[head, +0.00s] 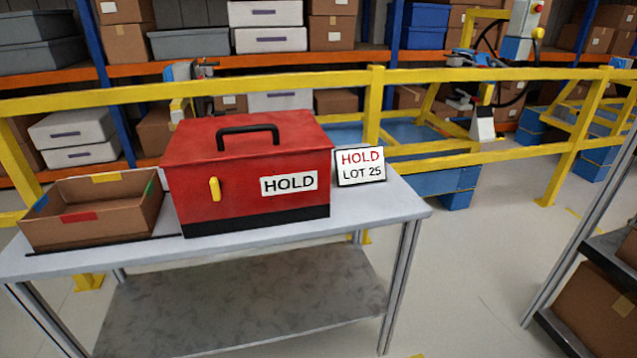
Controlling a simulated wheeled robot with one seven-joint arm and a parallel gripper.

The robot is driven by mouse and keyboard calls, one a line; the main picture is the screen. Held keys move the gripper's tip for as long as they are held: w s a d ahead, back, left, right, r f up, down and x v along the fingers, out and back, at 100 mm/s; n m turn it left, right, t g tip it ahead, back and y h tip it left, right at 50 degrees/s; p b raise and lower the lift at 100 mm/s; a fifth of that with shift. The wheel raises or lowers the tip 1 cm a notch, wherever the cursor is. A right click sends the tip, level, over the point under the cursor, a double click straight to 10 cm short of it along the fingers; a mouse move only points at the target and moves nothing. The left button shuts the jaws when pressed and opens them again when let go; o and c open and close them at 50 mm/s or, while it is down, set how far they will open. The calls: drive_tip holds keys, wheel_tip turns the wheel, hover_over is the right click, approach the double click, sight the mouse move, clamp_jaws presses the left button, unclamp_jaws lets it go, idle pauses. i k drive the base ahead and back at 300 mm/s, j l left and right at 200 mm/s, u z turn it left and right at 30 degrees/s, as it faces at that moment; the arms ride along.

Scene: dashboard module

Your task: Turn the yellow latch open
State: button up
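The yellow latch (214,189) is on the front face of a red box (245,160), left of the box's white HOLD label (289,184). The latch stands about upright. The red box has a black handle (248,136) on its lid and a black band along its base. Its lid looks shut. The box sits on a grey table (375,212). My gripper is not in the head view.
An open cardboard box (105,222) with coloured tape stands left of the red box. A HOLD LOT 25 sign (360,167) stands at its right. A yellow rail (455,75) runs behind the table. The floor in front right (470,270) is clear, beside a shelf (580,240).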

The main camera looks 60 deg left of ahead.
sight(216, 184)
drive_tip(key=u, duration=2.6)
drive_tip(key=z, duration=2.15)
drive_tip(key=i+l+u, duration=0.15)
drive_tip(key=u, duration=0.2)
drive_tip(key=i+l+u, duration=0.25)
drive_tip(key=u, duration=0.15)
drive_tip(key=i, duration=0.05)
